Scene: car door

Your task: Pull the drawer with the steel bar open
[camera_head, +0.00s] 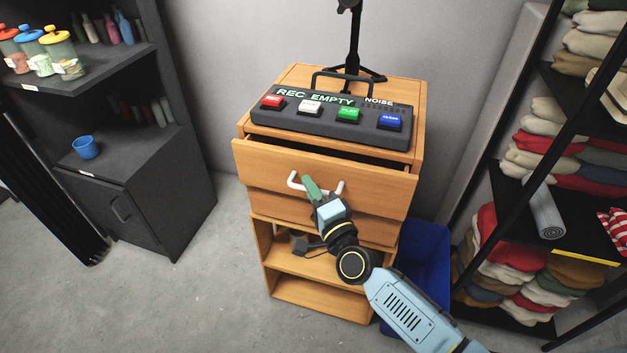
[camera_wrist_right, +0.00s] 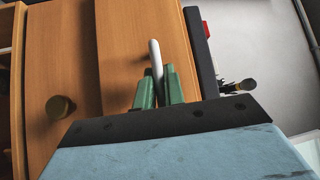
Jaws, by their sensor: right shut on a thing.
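The wooden cabinet's top drawer (camera_head: 262,165) carries a pale steel bar handle (camera_head: 339,187) on its front. The drawer stands a little way out, with a dark gap showing above its front. My right gripper (camera_head: 311,187), with green fingers, is shut on the bar. In the right wrist view the green fingers (camera_wrist_right: 156,88) close around the bar (camera_wrist_right: 154,55), which stands in front of the wooden drawer front (camera_wrist_right: 128,60). My left gripper is not in view.
A lower drawer shows a round knob (camera_wrist_right: 60,107) in the wrist view. A dark button box (camera_head: 330,117) sits on the cabinet top. A blue bin (camera_head: 425,245) stands right of the cabinet. Shelves flank both sides, and grey floor (camera_head: 190,300) is clear at the left front.

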